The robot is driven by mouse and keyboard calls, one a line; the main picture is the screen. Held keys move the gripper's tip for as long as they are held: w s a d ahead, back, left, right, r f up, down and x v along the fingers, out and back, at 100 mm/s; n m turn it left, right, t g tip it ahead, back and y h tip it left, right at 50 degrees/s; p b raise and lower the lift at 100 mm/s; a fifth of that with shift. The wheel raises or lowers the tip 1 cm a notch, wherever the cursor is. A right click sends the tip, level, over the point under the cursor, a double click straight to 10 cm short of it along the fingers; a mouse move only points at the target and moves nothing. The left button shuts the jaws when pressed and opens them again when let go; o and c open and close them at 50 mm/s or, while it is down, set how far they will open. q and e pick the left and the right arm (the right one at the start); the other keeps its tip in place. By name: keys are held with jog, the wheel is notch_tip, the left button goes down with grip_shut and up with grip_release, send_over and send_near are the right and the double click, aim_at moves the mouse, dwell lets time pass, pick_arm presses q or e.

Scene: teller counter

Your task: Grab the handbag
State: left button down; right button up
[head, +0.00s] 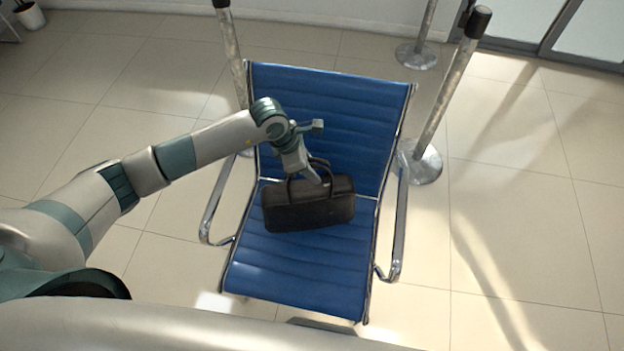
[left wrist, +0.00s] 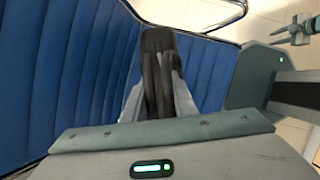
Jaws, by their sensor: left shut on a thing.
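A black handbag (head: 308,208) with two looped handles stands upright on the seat of a blue chair (head: 300,270) in the head view. My left gripper (head: 316,178) reaches down from above and is shut on the bag's handle area. In the left wrist view the dark handbag (left wrist: 158,75) shows between the fingers of my left gripper (left wrist: 160,98), with the blue padding behind it. The fingertips are partly hidden by the handles. My right gripper does not show in the head view.
The chair has chrome armrests (head: 402,225) on both sides. Metal stanchion posts (head: 450,95) stand beside and behind it. A plant pot (head: 30,14) is at the far left. The tiled floor to the right is clear.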

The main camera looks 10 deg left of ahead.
pick_arm(q)
jog(key=shift+r, duration=1.15)
